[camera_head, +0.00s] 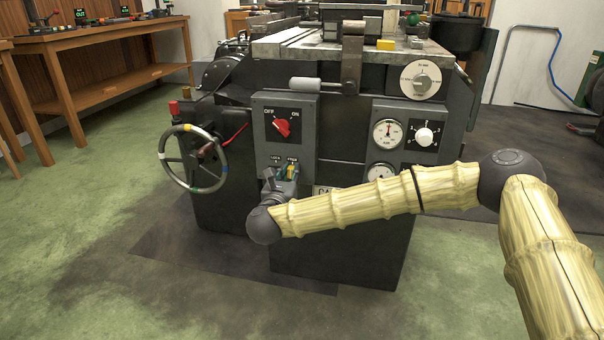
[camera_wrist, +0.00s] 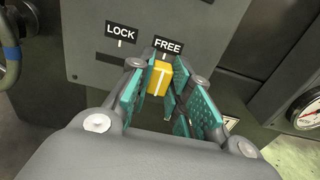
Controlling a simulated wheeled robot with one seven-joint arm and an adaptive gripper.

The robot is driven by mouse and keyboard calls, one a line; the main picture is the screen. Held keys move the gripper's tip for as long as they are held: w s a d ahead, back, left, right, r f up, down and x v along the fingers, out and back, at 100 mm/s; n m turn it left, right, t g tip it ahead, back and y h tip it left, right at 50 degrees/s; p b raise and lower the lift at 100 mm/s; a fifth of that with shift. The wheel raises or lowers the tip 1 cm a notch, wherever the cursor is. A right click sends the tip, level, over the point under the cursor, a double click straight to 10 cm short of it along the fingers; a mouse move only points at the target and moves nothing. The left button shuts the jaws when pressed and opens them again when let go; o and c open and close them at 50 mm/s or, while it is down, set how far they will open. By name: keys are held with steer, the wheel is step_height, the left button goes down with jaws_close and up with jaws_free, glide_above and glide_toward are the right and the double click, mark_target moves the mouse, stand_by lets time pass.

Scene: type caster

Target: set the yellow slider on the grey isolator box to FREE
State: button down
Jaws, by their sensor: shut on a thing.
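The grey isolator box (camera_head: 302,146) is on the front of the machine, with a red switch above and LOCK and FREE labels below. The yellow slider (camera_wrist: 158,78) sits right under the FREE label (camera_wrist: 167,45) in the wrist view, its white line close to the FREE mark. The LOCK label (camera_wrist: 121,31) is to its left, with a dark slot below it. My gripper (camera_wrist: 168,88) is shut on the slider, its teal pads on both sides. In the head view my gripper (camera_head: 288,173) hides most of the slider.
A handwheel (camera_head: 193,158) stands left of the box. Gauges (camera_head: 386,133) and a rotary knob (camera_head: 424,137) are on a panel to the right. A red lever (camera_head: 235,135) is close to the box's left edge. The floor in front is clear.

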steer(key=shift+d+f, duration=0.1)
steer(key=shift+d, duration=0.15)
steer(key=c, duration=1.3)
jaws_free()
steer(key=shift+d, duration=0.2)
steer(key=shift+s+a, duration=0.1)
steer(key=shift+a, duration=0.2)
steer(key=shift+s, duration=0.15)
steer(key=s, duration=0.3)
steer(key=s+a, duration=0.1)
steer(key=s, duration=0.7)
steer(key=shift+s+a, duration=0.25)
